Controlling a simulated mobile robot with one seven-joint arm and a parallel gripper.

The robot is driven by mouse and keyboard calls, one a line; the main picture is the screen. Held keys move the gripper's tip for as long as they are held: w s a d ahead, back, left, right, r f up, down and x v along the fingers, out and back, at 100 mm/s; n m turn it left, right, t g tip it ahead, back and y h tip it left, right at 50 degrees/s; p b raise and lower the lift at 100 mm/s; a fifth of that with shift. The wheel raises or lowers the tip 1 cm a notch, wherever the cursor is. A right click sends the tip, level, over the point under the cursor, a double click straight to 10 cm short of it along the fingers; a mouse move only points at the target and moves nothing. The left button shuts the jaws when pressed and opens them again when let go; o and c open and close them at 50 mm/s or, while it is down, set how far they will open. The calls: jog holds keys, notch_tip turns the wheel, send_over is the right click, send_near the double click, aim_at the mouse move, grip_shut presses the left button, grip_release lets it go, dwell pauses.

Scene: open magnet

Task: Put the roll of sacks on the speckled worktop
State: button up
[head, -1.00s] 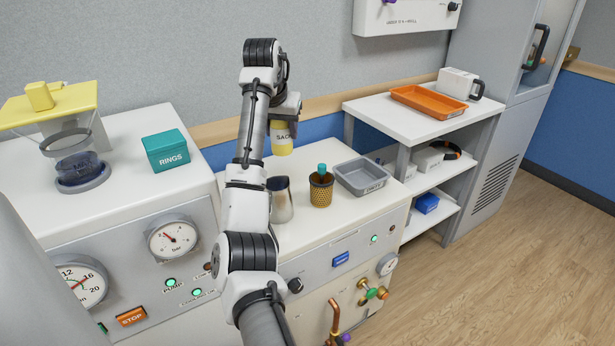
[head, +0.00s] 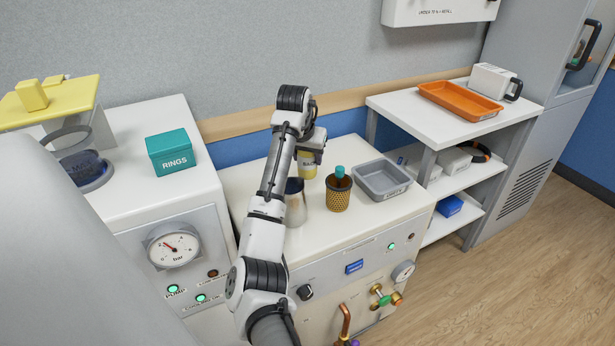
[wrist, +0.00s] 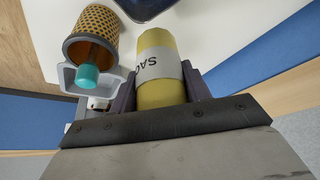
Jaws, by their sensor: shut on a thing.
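The roll of sacks (head: 308,166) is a yellow cylinder with a grey label. My gripper (head: 311,153) is shut on it above the back of a cream-topped cabinet. In the wrist view the roll (wrist: 158,75) lies between the two dark fingers of my gripper (wrist: 158,90), its label partly readable. The cabinet's top (head: 248,192) is the pale worktop under the roll; I cannot make out speckles on it. Whether the roll's lower end touches this top I cannot tell.
A metal jug (head: 296,205) stands in front of the roll, partly behind my arm. A perforated brass-coloured cup (head: 338,197) with a teal-topped item and a grey tray (head: 383,183) stand right. A teal RINGS box (head: 170,153) and an orange tray (head: 460,101) are on neighbouring surfaces.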

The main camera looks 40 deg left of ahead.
aim_at(307, 178)
jog(key=shift+f+p, duration=0.35)
jog(key=shift+f, duration=3.45)
jog(key=o, duration=1.1)
jog(key=shift+f, duration=0.15)
jog(key=shift+c, duration=0.2)
